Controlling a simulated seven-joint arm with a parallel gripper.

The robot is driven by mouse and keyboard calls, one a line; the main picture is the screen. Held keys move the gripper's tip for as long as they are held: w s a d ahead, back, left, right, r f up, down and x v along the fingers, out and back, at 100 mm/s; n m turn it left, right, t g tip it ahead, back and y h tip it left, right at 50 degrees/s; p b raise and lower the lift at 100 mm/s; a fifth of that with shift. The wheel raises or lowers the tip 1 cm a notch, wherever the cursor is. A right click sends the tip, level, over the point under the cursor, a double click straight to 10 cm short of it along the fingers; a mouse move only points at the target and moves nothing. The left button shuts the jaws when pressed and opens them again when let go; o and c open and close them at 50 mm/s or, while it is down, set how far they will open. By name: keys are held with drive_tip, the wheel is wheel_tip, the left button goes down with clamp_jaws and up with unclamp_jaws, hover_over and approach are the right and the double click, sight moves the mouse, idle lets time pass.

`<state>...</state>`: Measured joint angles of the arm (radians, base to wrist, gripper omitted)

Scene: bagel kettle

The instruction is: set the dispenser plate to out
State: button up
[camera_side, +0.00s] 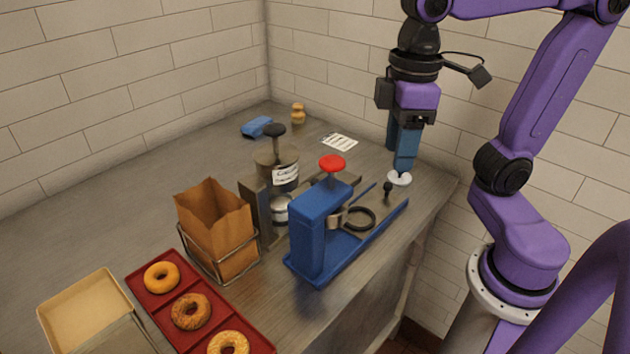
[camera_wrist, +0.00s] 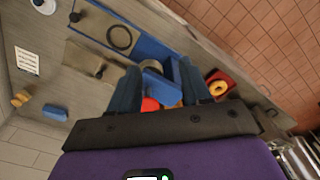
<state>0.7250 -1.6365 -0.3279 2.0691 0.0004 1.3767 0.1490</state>
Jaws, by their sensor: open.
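A blue stand (camera_side: 318,232) with a red knob (camera_side: 332,163) has a long blue base. A grey plate with a dark ring (camera_side: 358,218) and a black knob (camera_side: 387,187) lies along that base; the ring also shows in the wrist view (camera_wrist: 120,38). Behind it stands a labelled canister (camera_side: 277,168) with a black top. A second grey plate (camera_wrist: 85,62) with a black knob (camera_wrist: 98,72) extends beside the blue base. I cannot tell which is the dispenser plate. My gripper (camera_side: 403,166) is open and empty, pointing down above the bench's right end.
A white disc (camera_side: 400,178) and a white card (camera_side: 340,142) lie on the bench. A paper bag (camera_side: 215,225) in a wire holder and a red tray (camera_side: 250,324) with bagels stand at front left. A blue item (camera_side: 256,127) lies at the back. The bench edge runs along the right.

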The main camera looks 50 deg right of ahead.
drive_tip(key=w+m, duration=0.5)
drive_tip(key=w, duration=0.4)
drive_tip(key=m, duration=0.8)
hover_over(315, 181)
wheel_tip(315, 181, down, 6)
wheel_tip(315, 181, down, 18)
drive_tip(key=shift+r, duration=0.2)
clamp_jaws()
